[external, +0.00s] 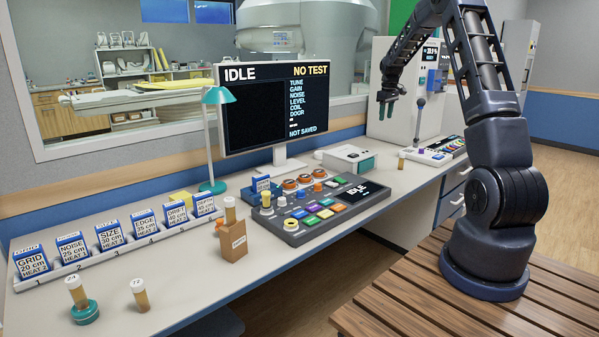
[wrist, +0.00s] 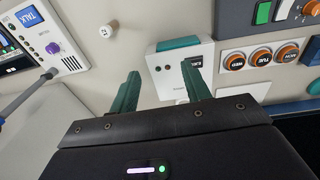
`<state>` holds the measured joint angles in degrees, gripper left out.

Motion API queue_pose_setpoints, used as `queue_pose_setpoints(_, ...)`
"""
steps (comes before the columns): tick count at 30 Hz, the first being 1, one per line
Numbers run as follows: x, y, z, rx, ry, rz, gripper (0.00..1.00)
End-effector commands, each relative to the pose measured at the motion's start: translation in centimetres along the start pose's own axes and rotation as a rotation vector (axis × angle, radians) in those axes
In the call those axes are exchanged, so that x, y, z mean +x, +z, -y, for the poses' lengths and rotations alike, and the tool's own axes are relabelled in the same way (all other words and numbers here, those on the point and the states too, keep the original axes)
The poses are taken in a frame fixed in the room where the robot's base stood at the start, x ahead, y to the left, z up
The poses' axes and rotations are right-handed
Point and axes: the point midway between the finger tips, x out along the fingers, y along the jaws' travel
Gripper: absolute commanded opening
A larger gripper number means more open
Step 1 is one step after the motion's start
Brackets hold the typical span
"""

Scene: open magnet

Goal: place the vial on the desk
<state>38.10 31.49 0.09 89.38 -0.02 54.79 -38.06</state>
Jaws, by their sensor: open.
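Several amber vials with white caps are in the external view. One vial (external: 76,291) is on a round green base at the front left, and another vial (external: 141,294) stands beside it on the desk (external: 185,300). A third vial (external: 230,211) is on a small brown box. Another vial (external: 402,160) stands on the desk right of the white case; its white cap (wrist: 104,30) seems to show from above in the wrist view. My gripper (external: 388,107) is high above the desk's far right part. Its green fingers (wrist: 161,73) are apart with nothing held between them.
A white and green case (external: 348,158), a control console (external: 318,208) and a monitor (external: 272,105) stand on the desk. A row of labelled blue and white boxes (external: 112,233) sits in a numbered rack at left. A green lamp (external: 217,96) stands behind. An intercom panel (external: 440,150) is at right.

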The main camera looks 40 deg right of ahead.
Motion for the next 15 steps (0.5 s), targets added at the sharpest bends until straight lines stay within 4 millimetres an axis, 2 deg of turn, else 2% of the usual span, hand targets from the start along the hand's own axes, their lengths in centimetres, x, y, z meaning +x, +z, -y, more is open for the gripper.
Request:
queue_pose_setpoints(1, -2.0, -0.1, 2.0, -0.004, 0.006, -0.011, 0.47)
queue_pose_setpoints(6, -7.1, 0.6, 8.2, -0.003, 0.018, -0.039, 0.47)
queue_pose_setpoints(15, -14.7, 4.0, 18.8, -0.003, 0.032, -0.094, 0.47)
